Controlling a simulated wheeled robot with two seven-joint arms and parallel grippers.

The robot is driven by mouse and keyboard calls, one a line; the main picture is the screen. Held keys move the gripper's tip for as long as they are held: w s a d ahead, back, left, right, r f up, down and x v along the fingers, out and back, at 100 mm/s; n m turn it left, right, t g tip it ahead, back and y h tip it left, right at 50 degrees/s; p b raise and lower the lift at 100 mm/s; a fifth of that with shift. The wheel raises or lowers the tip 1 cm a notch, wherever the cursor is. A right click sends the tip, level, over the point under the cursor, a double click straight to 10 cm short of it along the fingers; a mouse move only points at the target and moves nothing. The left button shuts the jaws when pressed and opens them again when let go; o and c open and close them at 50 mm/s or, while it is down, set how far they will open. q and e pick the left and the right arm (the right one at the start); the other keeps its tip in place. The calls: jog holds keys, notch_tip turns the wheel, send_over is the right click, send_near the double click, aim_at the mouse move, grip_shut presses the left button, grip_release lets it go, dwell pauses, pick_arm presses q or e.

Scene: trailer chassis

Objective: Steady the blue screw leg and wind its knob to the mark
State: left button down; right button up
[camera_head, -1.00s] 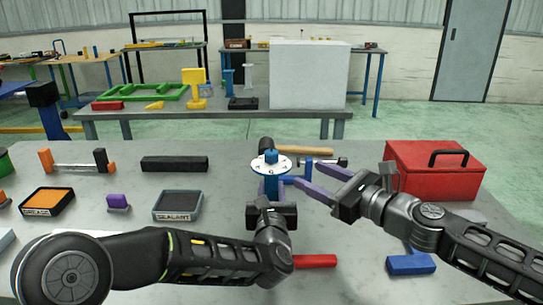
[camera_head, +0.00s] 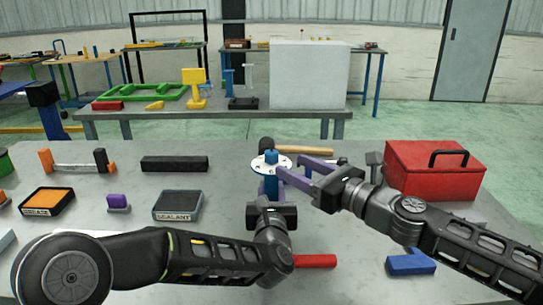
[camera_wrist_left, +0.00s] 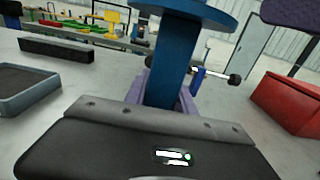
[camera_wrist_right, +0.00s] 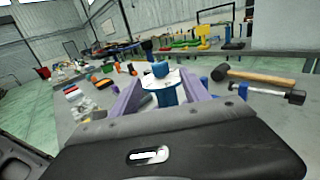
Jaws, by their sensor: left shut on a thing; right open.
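The blue screw leg (camera_head: 271,188) stands upright on the grey bench, with a white marked disc (camera_head: 262,164) and a small blue knob (camera_head: 270,155) on top. My left gripper (camera_head: 270,196) is shut on the leg's post below the disc. In the left wrist view the blue post (camera_wrist_left: 171,60) rises between its purple fingers. My right gripper (camera_head: 284,168) is open at the right of the disc. In the right wrist view its fingers spread on either side of the disc (camera_wrist_right: 161,83) and knob (camera_wrist_right: 160,69). The marks are too small to read.
A red toolbox (camera_head: 430,172) stands at the right. A hammer (camera_head: 300,150) lies behind the leg. A blue block (camera_head: 410,264) and a red bar (camera_head: 315,261) lie in front. The sealant tray (camera_head: 178,205) and a black bar (camera_head: 174,163) are on the left.

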aim_at(277, 159)
jog(key=x, duration=0.8)
jog(key=shift+f, duration=0.1)
jog(key=shift+c, duration=0.3)
grip_shut()
